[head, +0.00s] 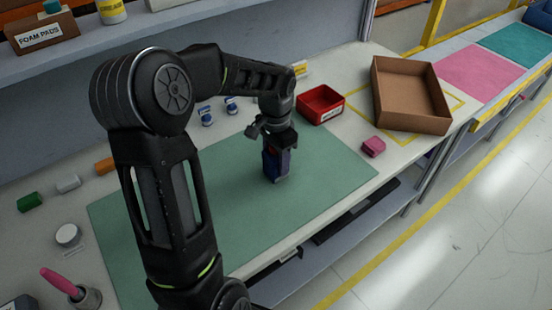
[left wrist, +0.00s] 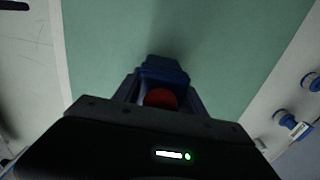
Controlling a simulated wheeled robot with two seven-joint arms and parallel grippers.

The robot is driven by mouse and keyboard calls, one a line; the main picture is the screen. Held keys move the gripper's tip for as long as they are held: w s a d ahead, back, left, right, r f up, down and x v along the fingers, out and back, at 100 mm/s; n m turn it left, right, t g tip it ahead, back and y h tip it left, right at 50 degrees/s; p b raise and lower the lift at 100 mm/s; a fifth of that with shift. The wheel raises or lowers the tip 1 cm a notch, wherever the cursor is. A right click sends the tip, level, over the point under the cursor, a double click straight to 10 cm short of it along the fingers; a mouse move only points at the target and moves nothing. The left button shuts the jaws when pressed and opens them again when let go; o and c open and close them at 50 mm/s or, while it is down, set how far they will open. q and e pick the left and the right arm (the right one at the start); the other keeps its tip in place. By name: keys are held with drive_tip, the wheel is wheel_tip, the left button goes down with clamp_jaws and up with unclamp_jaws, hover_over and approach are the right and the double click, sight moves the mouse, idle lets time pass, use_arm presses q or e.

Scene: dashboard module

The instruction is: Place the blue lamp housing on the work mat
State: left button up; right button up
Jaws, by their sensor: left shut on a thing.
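The green work mat (head: 335,170) lies flat on the light table; it also fills much of the left wrist view (left wrist: 225,40). My left gripper (head: 277,150) points down over the mat's right half and is shut on the dark blue lamp housing (head: 281,168). In the left wrist view the blue housing (left wrist: 163,70) sits between the fingers, with a round red part (left wrist: 160,98) at its near side. The housing looks upright and is at or just above the mat; I cannot tell if it touches. My right gripper is not in view.
Small blue-and-white parts (head: 207,116) sit behind the mat. Green, white and orange blocks lie at left. The mat around the housing is clear.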

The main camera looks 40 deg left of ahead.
use_arm(q)
drive_tip(key=o, duration=1.5)
drive_tip(key=shift+r, duration=0.1)
wheel_tip(320, 180, up, 12)
drive_tip(key=shift+r, duration=0.1)
